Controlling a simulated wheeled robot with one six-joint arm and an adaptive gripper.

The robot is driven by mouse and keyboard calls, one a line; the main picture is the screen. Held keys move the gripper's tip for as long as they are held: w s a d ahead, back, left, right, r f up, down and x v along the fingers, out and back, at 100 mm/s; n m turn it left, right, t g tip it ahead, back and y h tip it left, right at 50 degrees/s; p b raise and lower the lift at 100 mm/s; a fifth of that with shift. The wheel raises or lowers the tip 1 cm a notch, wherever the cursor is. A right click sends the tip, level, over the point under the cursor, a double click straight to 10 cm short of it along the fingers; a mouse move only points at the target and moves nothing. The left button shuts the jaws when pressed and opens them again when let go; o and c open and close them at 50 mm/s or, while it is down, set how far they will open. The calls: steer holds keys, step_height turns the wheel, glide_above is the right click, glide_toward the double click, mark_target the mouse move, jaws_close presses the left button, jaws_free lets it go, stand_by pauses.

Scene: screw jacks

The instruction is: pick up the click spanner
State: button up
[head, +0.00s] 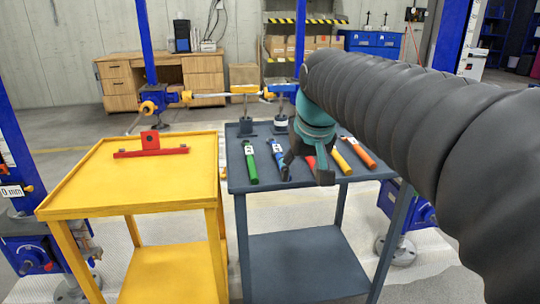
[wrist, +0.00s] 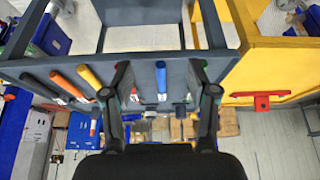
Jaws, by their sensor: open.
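Several tools with coloured handles lie side by side on a blue-grey table (head: 240,184). I cannot tell by shape which is the click spanner. In the head view they run from green (head: 250,162) through blue (head: 279,158), red (head: 311,163) and yellow (head: 341,160) to orange (head: 358,152). In the wrist view, the blue handle (wrist: 161,78) shows between the fingertips (wrist: 161,66). There the fingers partly cover the red and green tools.
A yellow cart (head: 95,200) stands just left of the table, with a red bracket-like part (head: 151,146) on it. Blue jack columns (head: 145,45) and a wooden desk (head: 125,80) stand behind. Small dark-based stands (head: 280,124) are at the table's far edge.

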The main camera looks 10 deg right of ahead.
steer(key=w+r, duration=0.2)
steer(key=w, duration=0.7)
steer(key=w+r, duration=0.3)
steer(key=w, duration=0.5)
glide_above(280, 154)
steer(key=s, duration=0.2)
steer(key=shift+g, duration=0.3)
steer(key=f, duration=0.8)
steer(key=shift+a, duration=0.3)
steer(key=shift+d+b+x, duration=0.15)
steer(key=shift+b+x, duration=0.05)
steer(key=shift+x, duration=1.15)
steer(key=shift+d+b+x, duration=0.1)
steer(key=shift+b+x, duration=0.1)
steer(key=shift+x, duration=1.1)
steer(key=shift+r, duration=0.1)
jaws_close()
